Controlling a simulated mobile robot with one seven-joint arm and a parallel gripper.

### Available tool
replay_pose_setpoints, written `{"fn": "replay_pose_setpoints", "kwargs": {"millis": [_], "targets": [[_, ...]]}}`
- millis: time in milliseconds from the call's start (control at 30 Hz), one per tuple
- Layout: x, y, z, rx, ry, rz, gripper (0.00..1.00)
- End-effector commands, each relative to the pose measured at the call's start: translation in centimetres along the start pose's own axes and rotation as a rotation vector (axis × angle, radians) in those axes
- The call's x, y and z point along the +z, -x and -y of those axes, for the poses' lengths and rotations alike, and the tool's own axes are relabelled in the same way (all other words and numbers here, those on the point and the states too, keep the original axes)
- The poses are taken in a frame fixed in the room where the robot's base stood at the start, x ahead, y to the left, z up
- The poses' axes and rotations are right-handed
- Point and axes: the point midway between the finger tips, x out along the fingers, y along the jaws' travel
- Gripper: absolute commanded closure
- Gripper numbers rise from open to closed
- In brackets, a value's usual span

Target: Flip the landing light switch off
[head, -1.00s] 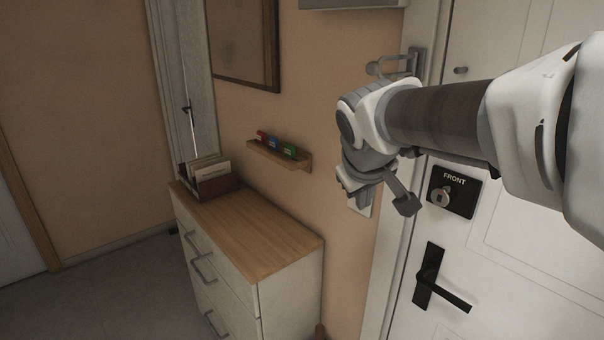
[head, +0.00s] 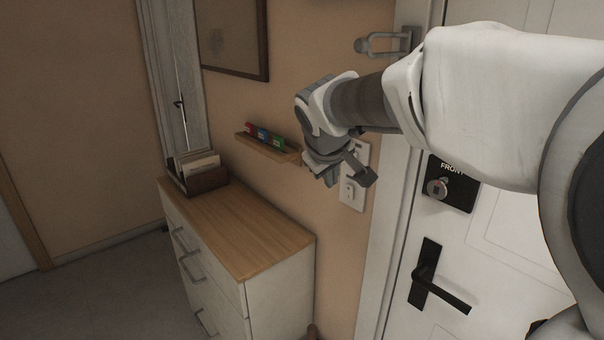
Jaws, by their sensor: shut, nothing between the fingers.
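A white switch plate (head: 352,192) is on the orange wall, just left of the door frame. Small toggles show on it, but any labels are too small to read, so I cannot tell which is the landing light. My gripper (head: 330,178) is in front of the plate's left part and hides some of it. The fingers look shut and empty. I cannot tell whether they touch the plate.
A white door with a black handle (head: 430,285) and a FRONT lock (head: 450,188) is at right. A metal door guard (head: 383,44) sits above. A wooden-topped dresser (head: 240,230) stands below left, with a small shelf (head: 268,149) of coloured items over it.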

Motion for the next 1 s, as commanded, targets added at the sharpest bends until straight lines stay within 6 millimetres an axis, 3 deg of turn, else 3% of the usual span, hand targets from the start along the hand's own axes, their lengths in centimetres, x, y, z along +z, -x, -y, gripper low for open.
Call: {"fn": "replay_pose_setpoints", "kwargs": {"millis": [500, 700, 1000], "targets": [[0.2, -9.9, 0.0, -0.001, 0.000, 0.005, 1.00], [-0.1, -10.7, -2.9, 0.001, -0.004, 0.002, 1.00], [-0.1, -11.2, -3.7, 0.000, -0.001, 0.001, 1.00]]}}
